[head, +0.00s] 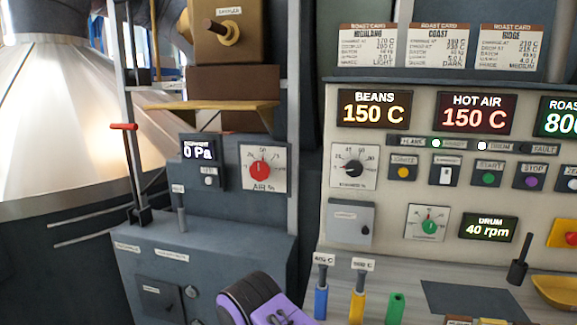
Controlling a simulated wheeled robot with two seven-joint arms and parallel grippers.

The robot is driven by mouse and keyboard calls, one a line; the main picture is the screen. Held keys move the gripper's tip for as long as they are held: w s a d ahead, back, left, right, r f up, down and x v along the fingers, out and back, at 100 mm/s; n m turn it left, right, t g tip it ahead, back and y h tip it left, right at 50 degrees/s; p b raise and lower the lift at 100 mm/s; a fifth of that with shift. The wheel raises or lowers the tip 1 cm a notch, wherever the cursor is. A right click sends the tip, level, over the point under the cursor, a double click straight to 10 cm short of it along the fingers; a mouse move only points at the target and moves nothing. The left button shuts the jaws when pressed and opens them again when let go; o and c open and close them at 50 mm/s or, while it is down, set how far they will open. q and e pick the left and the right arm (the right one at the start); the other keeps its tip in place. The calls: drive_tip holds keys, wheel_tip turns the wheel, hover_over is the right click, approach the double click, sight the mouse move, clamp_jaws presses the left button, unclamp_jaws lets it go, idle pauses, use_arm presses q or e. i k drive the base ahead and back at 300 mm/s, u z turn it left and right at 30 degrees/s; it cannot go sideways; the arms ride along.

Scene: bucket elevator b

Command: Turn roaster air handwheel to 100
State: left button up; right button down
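The air control is a red round knob (260,170) on a white square dial plate marked AIR % (263,184), on the grey panel left of centre. A small light mark on the knob points roughly upward; the exact scale value is too small to read. A display (200,150) left of it reads 0 Pa. A purple and black part of my own arm shows at the bottom, below the knob and apart from it. No gripper fingers are visible, and I cannot tell which arm this is.
A yellow shelf (210,105) juts over the air panel. A red-tipped lever (124,127) stands left. The control console (385,220) is right, with colored-handled tools (357,304) on the counter below.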

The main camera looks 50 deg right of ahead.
sight(260, 171)
drive_tip(key=z, duration=1)
drive_tip(key=i, duration=0.85)
drive_tip(key=z, duration=0.95)
